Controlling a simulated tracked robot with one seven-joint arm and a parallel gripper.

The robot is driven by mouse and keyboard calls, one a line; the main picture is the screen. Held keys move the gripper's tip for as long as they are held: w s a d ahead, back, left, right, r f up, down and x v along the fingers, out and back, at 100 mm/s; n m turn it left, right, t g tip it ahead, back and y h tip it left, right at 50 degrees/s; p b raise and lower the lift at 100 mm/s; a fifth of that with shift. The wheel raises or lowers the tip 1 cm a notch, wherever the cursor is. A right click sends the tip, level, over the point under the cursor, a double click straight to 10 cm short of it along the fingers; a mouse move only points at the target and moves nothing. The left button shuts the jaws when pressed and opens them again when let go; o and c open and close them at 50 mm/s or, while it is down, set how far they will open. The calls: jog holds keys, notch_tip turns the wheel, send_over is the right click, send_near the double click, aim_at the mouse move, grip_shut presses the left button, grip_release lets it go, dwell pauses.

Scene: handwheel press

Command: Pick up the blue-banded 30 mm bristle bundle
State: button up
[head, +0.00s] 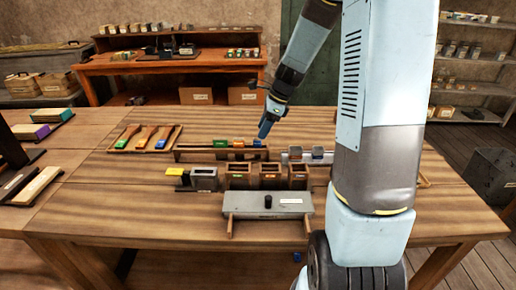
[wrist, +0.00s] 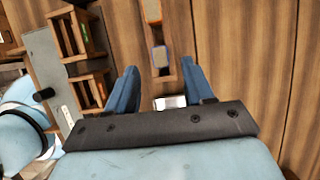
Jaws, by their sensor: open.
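The blue-banded bristle bundle (wrist: 160,57) shows in the wrist view as a small brown-topped block with a blue edge, standing in a wooden rack. In the head view it is at the right part of the long rack (head: 190,155), close under my gripper (head: 264,130). An orange-banded bundle (wrist: 152,11) stands beyond it in the same rack. My gripper (wrist: 160,68) is open, with its two blue fingers to the left and right of the blue-banded bundle's line. Nothing is held. Whether the fingertips reach down beside the bundle, I cannot tell.
Three wooden bins (head: 269,178) and a grey fixture with a black knob (head: 268,216) stand in front of the rack. A tray of brushes (head: 146,138) lies to the left.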

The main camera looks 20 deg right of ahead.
jog(key=x, duration=0.5)
jog(key=shift+d, duration=0.15)
grip_shut()
dwell(0.4)
dwell(0.9)
